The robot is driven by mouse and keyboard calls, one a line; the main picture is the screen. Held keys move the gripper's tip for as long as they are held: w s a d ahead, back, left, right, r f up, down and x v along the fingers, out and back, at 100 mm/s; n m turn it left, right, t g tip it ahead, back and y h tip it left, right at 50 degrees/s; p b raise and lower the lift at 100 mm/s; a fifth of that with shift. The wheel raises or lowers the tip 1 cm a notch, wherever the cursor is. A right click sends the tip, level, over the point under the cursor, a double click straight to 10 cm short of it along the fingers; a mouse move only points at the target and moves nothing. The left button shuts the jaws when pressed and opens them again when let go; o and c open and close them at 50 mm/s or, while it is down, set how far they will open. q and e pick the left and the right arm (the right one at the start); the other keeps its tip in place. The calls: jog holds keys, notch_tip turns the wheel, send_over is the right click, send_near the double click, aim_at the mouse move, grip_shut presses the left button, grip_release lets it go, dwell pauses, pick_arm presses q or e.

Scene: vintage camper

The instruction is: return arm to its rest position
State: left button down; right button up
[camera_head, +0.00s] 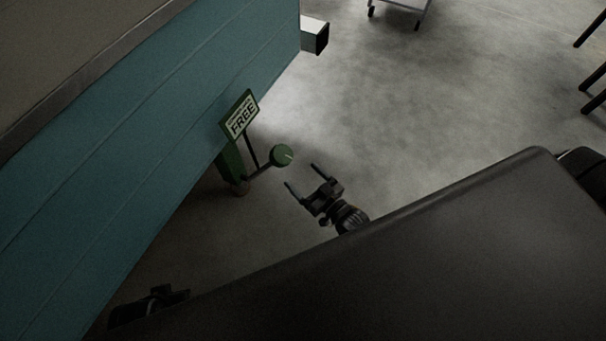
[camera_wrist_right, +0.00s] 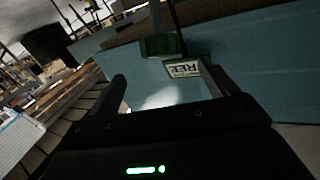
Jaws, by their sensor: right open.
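My right gripper (camera_head: 305,181) is in the middle of the head view, below and right of a green round knob (camera_head: 282,155) on a dark lever. Its two fingers are spread with nothing between them, and a small gap shows between them and the knob. The right wrist view shows the same gripper (camera_wrist_right: 165,88) from behind, its fingers apart. A dark piece at the lower left of the head view may be part of my left arm; no left fingers can be made out.
A green-framed sign reading FREE (camera_head: 240,116) stands above the lever beside the teal camper wall (camera_head: 150,130). A square-ended bumper (camera_head: 314,36) juts out at the top. A white cart (camera_head: 405,5) stands at the far edge.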

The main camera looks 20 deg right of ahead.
pick_arm(q)
jog(key=shift+r, duration=0.1)
pick_arm(e)
jog(key=shift+f, duration=0.1)
